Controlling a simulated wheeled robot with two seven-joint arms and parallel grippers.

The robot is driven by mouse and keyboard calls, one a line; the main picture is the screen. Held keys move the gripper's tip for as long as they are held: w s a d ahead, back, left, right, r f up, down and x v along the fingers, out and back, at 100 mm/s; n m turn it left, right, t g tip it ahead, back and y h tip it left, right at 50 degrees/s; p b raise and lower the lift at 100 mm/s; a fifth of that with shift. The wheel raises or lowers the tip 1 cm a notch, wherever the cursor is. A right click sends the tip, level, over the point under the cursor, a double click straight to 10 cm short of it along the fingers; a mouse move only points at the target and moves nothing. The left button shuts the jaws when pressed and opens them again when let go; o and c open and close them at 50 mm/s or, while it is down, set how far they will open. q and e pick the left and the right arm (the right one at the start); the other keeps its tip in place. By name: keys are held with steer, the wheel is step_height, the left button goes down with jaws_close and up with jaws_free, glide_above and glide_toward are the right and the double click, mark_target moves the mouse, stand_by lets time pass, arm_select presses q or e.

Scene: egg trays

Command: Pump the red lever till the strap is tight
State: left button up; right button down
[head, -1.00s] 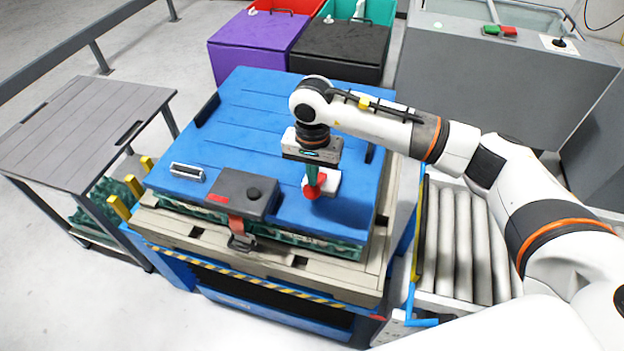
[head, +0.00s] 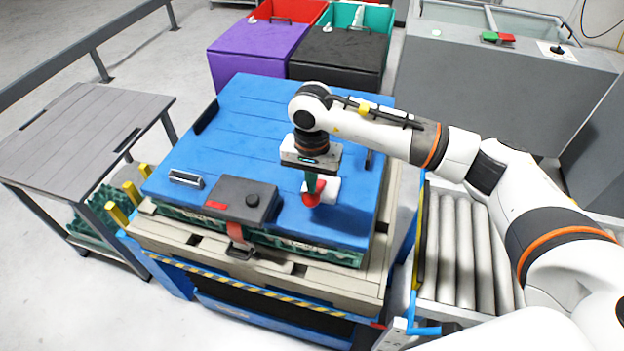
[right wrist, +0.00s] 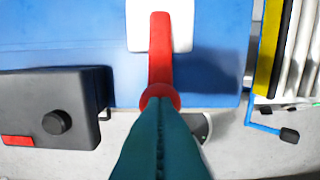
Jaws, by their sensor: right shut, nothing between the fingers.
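The red lever (head: 312,194) stands on a white base plate (head: 325,190) on the blue lid (head: 255,120). In the right wrist view the lever (right wrist: 160,50) runs from its plate toward my fingers and ends in a round red knob. My right gripper (head: 313,183) is shut with nothing between its green fingers. Its tips are at the knob and look to touch it. The red strap (head: 235,231) comes down over the lid's front edge from a grey box (head: 241,199) to a buckle (head: 240,251). I cannot tell how tight it is. My left gripper is not in view.
The lid lies on green trays over a beige pallet (head: 210,246). A grey table (head: 80,130) stands left, a roller conveyor (head: 465,245) right. Purple (head: 255,48) and black (head: 340,55) bins and a grey machine (head: 500,75) stand behind. A black knob (right wrist: 57,122) tops the grey box.

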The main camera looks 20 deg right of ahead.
mark_target(311, 197)
steer(key=shift+s+a+f+b, duration=0.1)
steer(key=shift+s+f+b, duration=0.1)
steer(key=shift+f+b, duration=0.9)
steer(key=shift+s+a+f+b, duration=0.1)
steer(key=shift+s+f+b, duration=0.05)
steer(key=shift+f+b, duration=0.9)
steer(key=shift+w+d+r+p, duration=0.2)
steer(key=shift+r+p, duration=0.3)
steer(key=shift+r, duration=0.35)
steer(key=shift+w+d+r+p, duration=0.15)
steer(key=shift+r+p, duration=0.3)
steer(key=shift+r, duration=0.35)
steer(key=shift+w+r+p, duration=0.15)
steer(key=shift+r+p, duration=0.2)
steer(key=shift+r, duration=0.8)
steer(key=shift+f, duration=0.1)
steer(key=shift+s+a+f+b, duration=0.15)
steer(key=shift+s+f+b, duration=0.05)
steer(key=shift+f+b, duration=1.2)
steer(key=shift+s+a+f+b, duration=0.1)
steer(key=shift+s+f+b, duration=0.1)
steer(key=shift+f+b, duration=1.2)
steer(key=shift+w+d+r+p, duration=0.15)
steer(key=shift+r+p, duration=0.3)
steer(key=shift+r, duration=0.5)
steer(key=shift+w+d+r+p, duration=0.15)
steer(key=shift+r+p, duration=0.25)
steer(key=shift+r, duration=0.5)
steer(key=shift+w+r, duration=0.2)
steer(key=shift+r, duration=0.75)
